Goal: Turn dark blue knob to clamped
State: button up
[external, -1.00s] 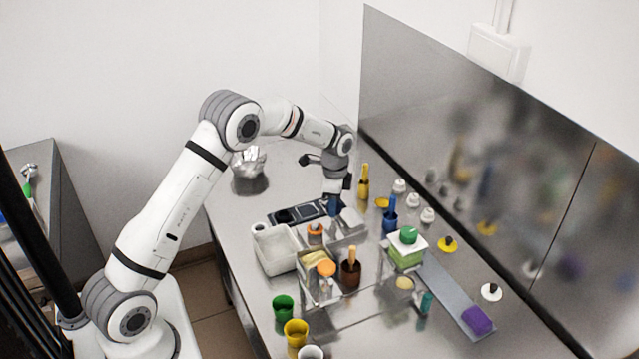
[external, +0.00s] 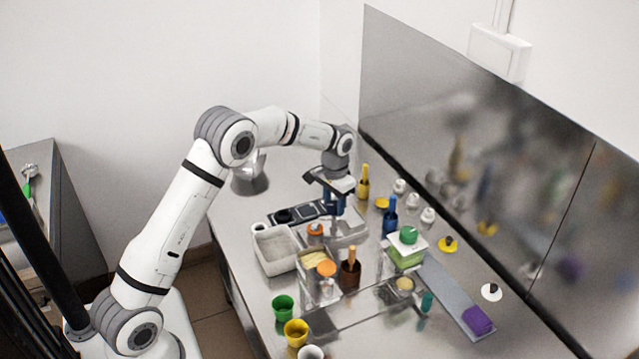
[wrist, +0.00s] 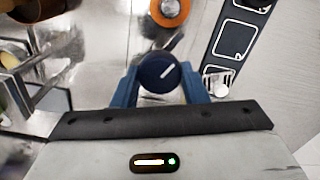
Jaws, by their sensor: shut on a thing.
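The dark blue knob (wrist: 155,79) is round, with a white pointer line slanting to the upper right in the wrist view. It sits between the two blue fingers of my gripper (wrist: 159,90), which are shut on its sides. In the external view, my gripper (external: 338,206) points down over the steel plate near the dark panel, and it hides the knob. A small dark mark (wrist: 175,42) lies on the plate above the knob in the wrist view. I cannot read any label for clamped.
A dark panel with white-framed squares (wrist: 237,40) is close by on the right, and an orange round piece (wrist: 172,10) is above the knob.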

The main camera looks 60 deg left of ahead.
jog(key=n+b, duration=0.1)
jog(key=n, duration=0.4)
jog(key=shift+n, duration=0.3)
jog(key=shift+r, duration=0.1)
dwell(0.3)
jog(key=o, duration=1)
jog(key=shift+c, duration=0.2)
notch_tip(320, 180, up, 8)
jog(key=shift+f+b, duration=0.15)
jog(key=shift+b, duration=0.2)
